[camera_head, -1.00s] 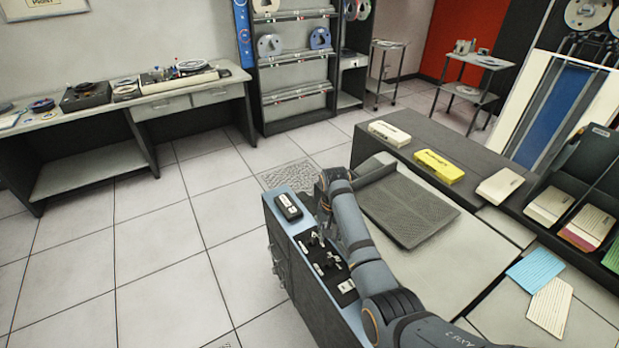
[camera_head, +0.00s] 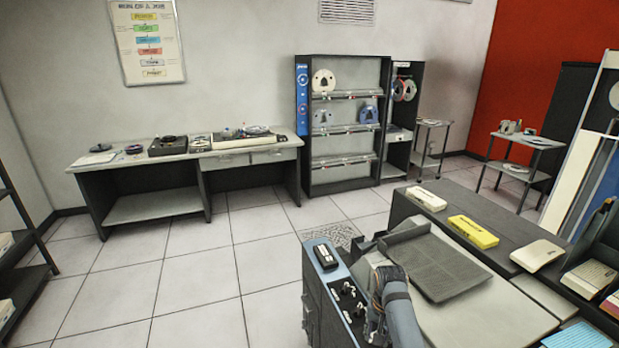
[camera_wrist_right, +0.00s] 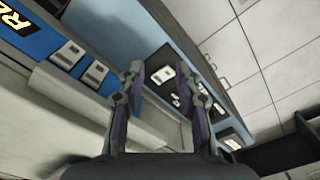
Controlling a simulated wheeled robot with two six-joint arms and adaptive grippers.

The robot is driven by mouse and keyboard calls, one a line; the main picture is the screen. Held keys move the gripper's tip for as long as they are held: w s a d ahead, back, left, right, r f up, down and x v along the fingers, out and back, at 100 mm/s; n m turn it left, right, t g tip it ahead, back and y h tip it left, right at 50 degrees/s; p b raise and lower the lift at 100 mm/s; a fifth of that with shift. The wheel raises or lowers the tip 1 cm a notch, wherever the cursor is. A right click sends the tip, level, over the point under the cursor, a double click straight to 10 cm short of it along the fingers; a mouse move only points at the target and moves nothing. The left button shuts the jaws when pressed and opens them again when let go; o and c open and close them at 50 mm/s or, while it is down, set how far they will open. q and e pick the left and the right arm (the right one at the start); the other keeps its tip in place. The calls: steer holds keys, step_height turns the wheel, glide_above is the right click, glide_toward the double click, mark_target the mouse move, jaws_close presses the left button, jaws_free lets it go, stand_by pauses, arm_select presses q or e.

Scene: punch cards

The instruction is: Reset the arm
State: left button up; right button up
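My right arm (camera_head: 395,300) shows at the bottom of the head view, a grey-blue link bent over the near end of the machine with the blue top. Its gripper cannot be made out clearly in the head view. In the right wrist view, my right gripper (camera_wrist_right: 160,78) has its two fingers spread apart with nothing between them. Beyond the fingers are the blue-topped machine's dark control panel (camera_wrist_right: 172,85) and pale surfaces. My left arm and gripper are not in view.
A dark tray (camera_head: 445,265) sits on the pale worktop beside my right arm. A yellow box (camera_head: 473,231) and a white box (camera_head: 426,199) stand on the dark ledge behind. A desk (camera_head: 190,165) is along the back wall. The tiled floor (camera_head: 190,285) at left is clear.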

steer(key=s+d+f+n+t, duration=0.1)
steer(key=s+d+f, duration=0.15)
steer(key=s, duration=0.35)
steer(key=s+d+f+n, duration=0.1)
steer(key=s+d, duration=0.2)
steer(key=s, duration=0.3)
steer(key=s+r+n+t+h, duration=0.1)
steer(key=s+r+n, duration=0.15)
steer(key=s, duration=0.35)
steer(key=s+r+n+t, duration=0.1)
steer(key=s+r, duration=0.3)
steer(key=s, duration=0.2)
step_height(320, 180, down, 25)
steer(key=s+d+g, duration=0.1)
steer(key=s+d, duration=0.1)
steer(key=d, duration=0.1)
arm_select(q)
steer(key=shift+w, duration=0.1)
arm_select(e)
steer(key=s+f+g, duration=0.1)
steer(key=s+f, duration=1.6)
steer(key=s, duration=0.2)
steer(key=shift+d+f, duration=0.4)
steer(key=shift+d, duration=0.05)
steer(key=shift+s+m, duration=0.15)
steer(key=shift+m, duration=0.2)
